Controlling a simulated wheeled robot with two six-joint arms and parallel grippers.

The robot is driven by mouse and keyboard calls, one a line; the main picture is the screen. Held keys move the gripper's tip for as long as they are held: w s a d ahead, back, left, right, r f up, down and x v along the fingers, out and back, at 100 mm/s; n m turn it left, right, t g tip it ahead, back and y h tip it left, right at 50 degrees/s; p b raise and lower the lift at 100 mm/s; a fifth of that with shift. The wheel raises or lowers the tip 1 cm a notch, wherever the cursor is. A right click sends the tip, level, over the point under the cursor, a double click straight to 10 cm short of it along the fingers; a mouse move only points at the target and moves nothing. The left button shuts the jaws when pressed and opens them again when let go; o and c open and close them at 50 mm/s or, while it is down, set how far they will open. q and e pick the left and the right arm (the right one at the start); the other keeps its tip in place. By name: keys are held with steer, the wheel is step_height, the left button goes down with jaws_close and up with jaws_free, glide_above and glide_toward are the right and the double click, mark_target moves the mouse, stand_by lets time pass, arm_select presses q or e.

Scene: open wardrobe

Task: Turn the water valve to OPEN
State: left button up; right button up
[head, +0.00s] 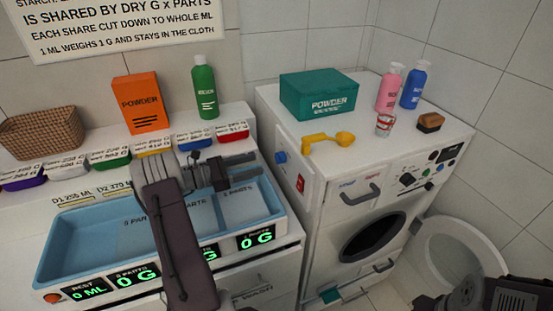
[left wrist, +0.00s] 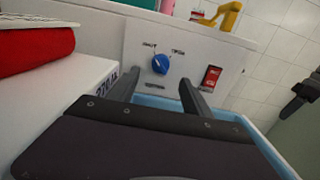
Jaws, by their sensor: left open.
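The water valve appears to be the round blue knob (head: 281,157) on the left side panel of the white washing machine. In the left wrist view the knob (left wrist: 160,64) sits ahead between my fingers' lines, with small labels above it on either side that I cannot read. I cannot tell which label it points to. My left gripper (head: 254,168) is open and empty, over the blue tray, a little left of the knob and apart from it. Its two fingers (left wrist: 158,88) point toward the panel. Part of my right arm shows at the bottom right; its jaws are not clear.
A red switch (head: 300,184) is on the same panel, right of the knob. The blue tray (head: 75,232) lies below my left arm. Coloured tubs, including a red one (head: 233,134), line the shelf behind.

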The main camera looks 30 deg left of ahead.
mark_target(280, 158)
arm_select(q)
steer(key=x, duration=0.8)
steer(key=shift+p, duration=0.3)
steer(key=shift+d, duration=0.1)
jaws_close()
